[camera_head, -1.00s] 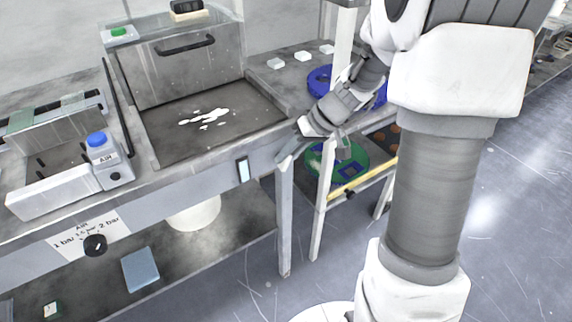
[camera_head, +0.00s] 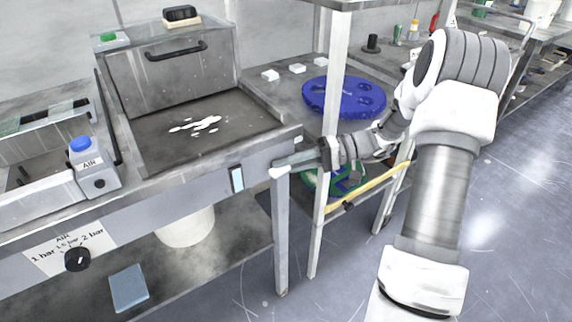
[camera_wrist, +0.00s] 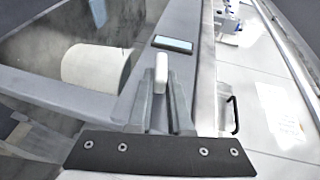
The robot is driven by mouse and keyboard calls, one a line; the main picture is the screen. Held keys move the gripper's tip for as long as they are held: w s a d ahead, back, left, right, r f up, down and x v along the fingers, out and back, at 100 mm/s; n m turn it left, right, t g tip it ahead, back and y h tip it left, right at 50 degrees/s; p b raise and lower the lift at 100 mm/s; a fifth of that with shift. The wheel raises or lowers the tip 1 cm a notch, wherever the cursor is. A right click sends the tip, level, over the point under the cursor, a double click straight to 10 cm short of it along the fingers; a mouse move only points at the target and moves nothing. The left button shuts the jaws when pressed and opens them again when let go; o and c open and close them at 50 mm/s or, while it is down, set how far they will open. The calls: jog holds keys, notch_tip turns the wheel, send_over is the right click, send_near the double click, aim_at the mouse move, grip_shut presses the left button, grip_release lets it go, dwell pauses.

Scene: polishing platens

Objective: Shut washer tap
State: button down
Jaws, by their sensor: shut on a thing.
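A pale, rounded lever, which I take to be the washer tap's handle (camera_wrist: 161,68), stands between my fingertips in the wrist view. My gripper (camera_wrist: 161,95) is shut on it, one finger on each side. In the head view my gripper (camera_head: 284,169) reaches in from the right at the front right corner of the washer bench (camera_head: 215,168), with a small pale tip showing at its end. The fingers hide most of the tap, and I cannot tell how far it is turned. The washer's steel basin (camera_head: 160,140) has white foam in it.
A light-blue plate (camera_head: 237,178) sits on the bench front, close left of my gripper. A bench leg (camera_head: 281,235) stands below it. The shelf post (camera_head: 333,100) and blue disc (camera_head: 343,97) are near my forearm. A white bucket (camera_head: 186,226) stands underneath.

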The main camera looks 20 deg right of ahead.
jog(key=shift+f+m+y, duration=0.2)
jog(key=shift+m+y, duration=0.2)
jog(key=shift+y, duration=0.7)
jog(key=c, duration=0.8)
grip_release()
jog(key=shift+c, duration=0.2)
jog(key=s+d+p, duration=0.1)
jog(key=d+p, duration=0.2)
jog(key=d, duration=1.4)
jog(key=shift+s+d+f, duration=0.15)
jog(key=shift+s+d, duration=0.05)
jog(key=shift+a, duration=0.1)
